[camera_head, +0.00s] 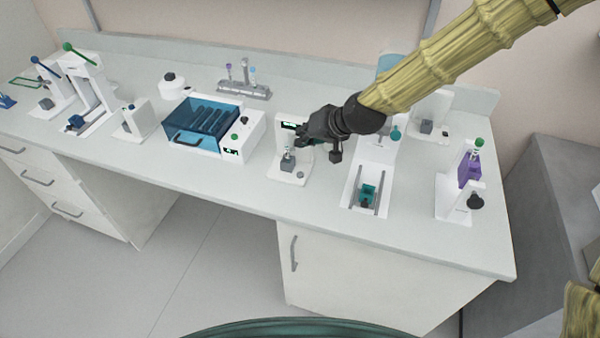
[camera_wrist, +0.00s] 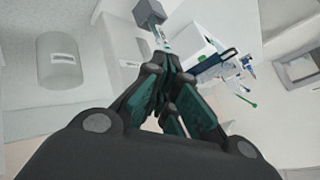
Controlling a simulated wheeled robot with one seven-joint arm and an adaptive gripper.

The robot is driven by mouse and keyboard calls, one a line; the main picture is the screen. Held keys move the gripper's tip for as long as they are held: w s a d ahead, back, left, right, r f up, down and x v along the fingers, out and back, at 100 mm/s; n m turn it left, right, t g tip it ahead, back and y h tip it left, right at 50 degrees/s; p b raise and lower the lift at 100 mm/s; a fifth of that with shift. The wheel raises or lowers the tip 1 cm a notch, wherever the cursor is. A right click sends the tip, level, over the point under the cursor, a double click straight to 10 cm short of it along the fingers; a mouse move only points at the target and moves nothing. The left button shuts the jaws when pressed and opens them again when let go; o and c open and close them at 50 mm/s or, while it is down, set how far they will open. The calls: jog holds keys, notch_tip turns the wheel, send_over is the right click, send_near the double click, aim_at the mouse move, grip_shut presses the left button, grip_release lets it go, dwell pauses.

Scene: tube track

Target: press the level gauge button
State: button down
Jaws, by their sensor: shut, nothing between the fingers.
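The small white upright device with a dark display (camera_head: 282,136), which I take to be the level gauge, stands at the middle of the bench. A grey block (camera_head: 287,163) sits at its front, and a small grey knob or button (camera_head: 300,175) shows on its base. No label on it is readable. My gripper (camera_head: 304,146) is shut and empty, at the device's upper right side and overlapping it in the head view. I cannot tell whether it touches. In the wrist view the closed fingertips (camera_wrist: 170,62) point toward a dark grey block (camera_wrist: 148,12).
A blue-lidded box (camera_head: 205,125) stands to the left. A white track with a teal block (camera_head: 368,192) lies to the right, and a stand with a purple part (camera_head: 469,170) is beyond it. The bench front edge is clear.

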jog(key=shift+f+b, duration=2.75)
jog(key=shift+f, duration=1.65)
jog(key=shift+f, duration=0.25)
jog(key=shift+a+f, duration=0.1)
jog(key=shift+f, duration=0.1)
jog(key=shift+f+b, duration=0.45)
jog(key=shift+r, duration=0.2)
jog(key=shift+r+p, duration=0.6)
jog(key=shift+r, duration=0.1)
jog(key=shift+r, duration=0.1)
jog(key=shift+r+p, duration=1.65)
jog(key=shift+r, duration=0.75)
jog(key=shift+r, duration=0.1)
